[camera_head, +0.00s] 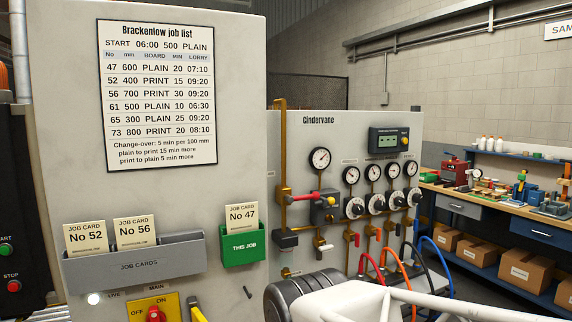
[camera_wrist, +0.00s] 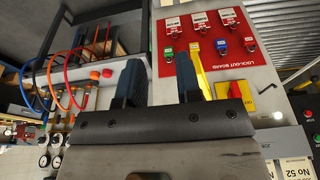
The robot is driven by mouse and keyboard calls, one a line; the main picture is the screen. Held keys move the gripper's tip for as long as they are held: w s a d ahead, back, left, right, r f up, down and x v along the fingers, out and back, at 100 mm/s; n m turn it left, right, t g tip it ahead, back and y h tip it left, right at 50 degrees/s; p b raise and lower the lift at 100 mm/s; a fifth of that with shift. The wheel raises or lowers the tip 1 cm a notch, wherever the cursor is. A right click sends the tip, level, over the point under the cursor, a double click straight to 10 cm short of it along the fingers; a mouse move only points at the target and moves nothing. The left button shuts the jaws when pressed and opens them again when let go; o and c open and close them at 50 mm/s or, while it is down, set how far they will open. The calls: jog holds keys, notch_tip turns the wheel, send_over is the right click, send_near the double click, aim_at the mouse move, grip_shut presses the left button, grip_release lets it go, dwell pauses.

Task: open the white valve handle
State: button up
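A small white valve handle (camera_head: 325,248) shows in the head view, low on the Cindervane panel (camera_head: 290,155). In the head view only part of my white arm shows at the bottom, and the gripper is out of sight. I cannot make out the white handle clearly in the wrist view.
Gauges with dials (camera_head: 373,173) and coloured hoses (camera_head: 395,263) crowd the panel's right side. A grey job-card rack (camera_head: 137,265) and a green card holder (camera_head: 243,249) stick out at left. A red lock-out board (camera_wrist: 190,60) lies beyond my fingers. A workbench (camera_head: 480,203) stands right.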

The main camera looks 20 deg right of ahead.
jog(key=shift+o, duration=0.9)
jog(key=w+d+m+t+h, duration=0.1)
jog(key=w+d+m+t, duration=0.25)
jog(key=w+d, duration=0.55)
jog(key=w+d+m+t+h, duration=0.15)
jog(key=w+d+m, duration=0.25)
jog(key=w, duration=1)
jog(key=w+d+m+t, duration=0.3)
jog(key=w+d, duration=0.4)
jog(key=w, duration=0.4)
jog(key=m+t+y, duration=0.2)
jog(key=m+t, duration=0.5)
send_near(325, 247)
jog(key=w, duration=0.3)
jog(key=shift+s+d+f+y, duration=0.15)
jog(key=shift+d+f+y, duration=0.2)
jog(key=shift+d+f, duration=0.25)
jog(key=shift+r, duration=0.1)
